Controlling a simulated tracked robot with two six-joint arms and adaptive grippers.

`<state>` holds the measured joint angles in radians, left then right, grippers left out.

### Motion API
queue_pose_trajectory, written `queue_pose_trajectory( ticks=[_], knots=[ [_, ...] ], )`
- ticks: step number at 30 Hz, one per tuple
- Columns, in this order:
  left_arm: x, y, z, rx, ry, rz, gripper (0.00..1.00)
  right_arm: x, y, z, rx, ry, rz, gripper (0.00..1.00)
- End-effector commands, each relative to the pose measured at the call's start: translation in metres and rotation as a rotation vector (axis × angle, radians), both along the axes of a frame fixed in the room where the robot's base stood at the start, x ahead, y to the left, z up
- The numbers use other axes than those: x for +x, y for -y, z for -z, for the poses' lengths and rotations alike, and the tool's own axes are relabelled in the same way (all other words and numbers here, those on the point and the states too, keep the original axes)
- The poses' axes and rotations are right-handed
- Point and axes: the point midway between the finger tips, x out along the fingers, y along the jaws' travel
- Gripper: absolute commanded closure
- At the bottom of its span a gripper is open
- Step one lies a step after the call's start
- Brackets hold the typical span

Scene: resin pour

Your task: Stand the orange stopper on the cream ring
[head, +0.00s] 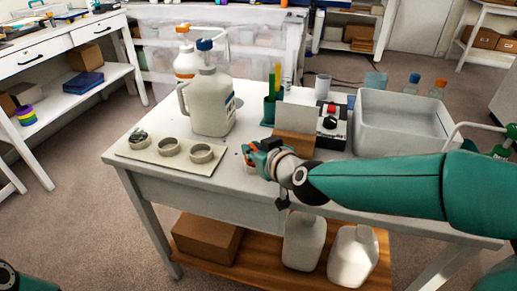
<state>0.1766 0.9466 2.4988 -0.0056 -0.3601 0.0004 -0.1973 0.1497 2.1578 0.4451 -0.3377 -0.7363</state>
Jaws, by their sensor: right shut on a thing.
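My right gripper (259,153) reaches in from the right and is low over the front edge of the white table (235,183). It is shut on a small orange piece, which looks like the orange stopper (247,149); the fingers hide much of it. My left gripper is out of view.
Left of my gripper, a cream board (150,159) holds three round moulds. A large jug (209,103) stands behind them, with an orange-and-white bottle (185,62) further back. A green pen holder (270,110), black device (332,127) and grey tub (400,125) stand to the right.

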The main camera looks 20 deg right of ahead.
Motion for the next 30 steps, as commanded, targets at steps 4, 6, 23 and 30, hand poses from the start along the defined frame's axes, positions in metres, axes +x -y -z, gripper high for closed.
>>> queue_pose_trajectory(
  ticks=[4, 6, 23, 30],
  knots=[
    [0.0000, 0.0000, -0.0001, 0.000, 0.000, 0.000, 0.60, 0.0001, -0.0001, -0.0002, 0.000, 0.000, 0.000, 1.00],
    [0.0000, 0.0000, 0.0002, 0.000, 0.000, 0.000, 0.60, 0.0000, -0.0001, 0.0001, 0.000, 0.000, 0.000, 1.00],
    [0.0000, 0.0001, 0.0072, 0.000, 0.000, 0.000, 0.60, 0.0001, -0.0003, 0.0090, 0.001, 0.000, 0.000, 1.00],
    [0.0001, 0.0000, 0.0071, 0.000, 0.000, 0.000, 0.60, 0.0001, -0.0005, 0.0089, 0.000, 0.000, -0.001, 0.81]
  ],
)
